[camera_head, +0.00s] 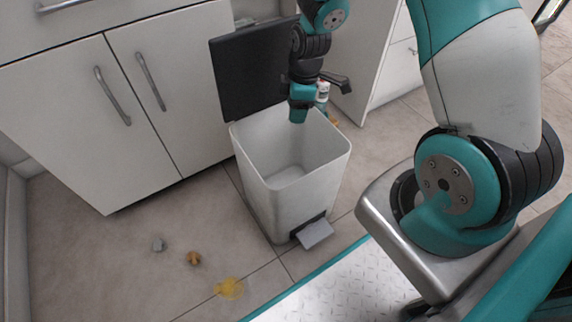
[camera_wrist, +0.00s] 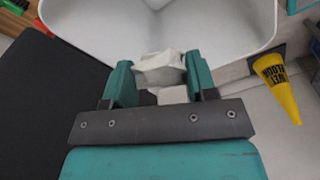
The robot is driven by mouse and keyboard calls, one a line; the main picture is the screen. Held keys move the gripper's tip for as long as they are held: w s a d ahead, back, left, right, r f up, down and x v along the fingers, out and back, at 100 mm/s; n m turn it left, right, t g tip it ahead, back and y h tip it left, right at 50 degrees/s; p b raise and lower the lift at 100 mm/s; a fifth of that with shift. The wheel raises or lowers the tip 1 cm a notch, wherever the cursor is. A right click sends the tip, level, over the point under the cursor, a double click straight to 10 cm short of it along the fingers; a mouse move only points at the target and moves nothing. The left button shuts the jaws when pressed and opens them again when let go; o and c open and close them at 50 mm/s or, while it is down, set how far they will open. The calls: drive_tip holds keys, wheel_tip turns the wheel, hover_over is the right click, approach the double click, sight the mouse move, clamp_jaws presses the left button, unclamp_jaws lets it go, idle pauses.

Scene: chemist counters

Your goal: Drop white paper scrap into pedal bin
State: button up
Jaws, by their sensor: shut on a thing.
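The white pedal bin (camera_head: 318,185) stands on the tiled floor in front of the white cabinets. Its dark lid (camera_head: 243,75) is up and its inside looks empty in the head view. My gripper (camera_head: 299,113) is over the bin's rear rim area, pointing down. In the wrist view my gripper (camera_wrist: 160,80) is shut on a crumpled white paper scrap (camera_wrist: 161,66), held between the teal fingers. Beyond it lies the bin's pale inside (camera_wrist: 150,25). The scrap is hidden in the head view.
A grey scrap (camera_head: 158,244), a brown lump (camera_head: 193,258) and a yellow patch (camera_head: 229,287) lie on the floor left of the bin. White cabinets (camera_head: 165,85) stand behind. A yellow cone-shaped thing with dark lettering (camera_wrist: 277,88) shows in the wrist view.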

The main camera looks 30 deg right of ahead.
wheel_tip(320, 180, down, 6)
drive_tip(key=b, duration=0.6)
drive_tip(key=o, duration=1.1)
drive_tip(key=shift+r, duration=0.1)
wheel_tip(320, 180, up, 17)
drive_tip(key=s+d+p, duration=0.1)
drive_tip(key=d+p, duration=0.1)
drive_tip(key=p, duration=0.5)
drive_tip(key=shift+p, duration=0.4)
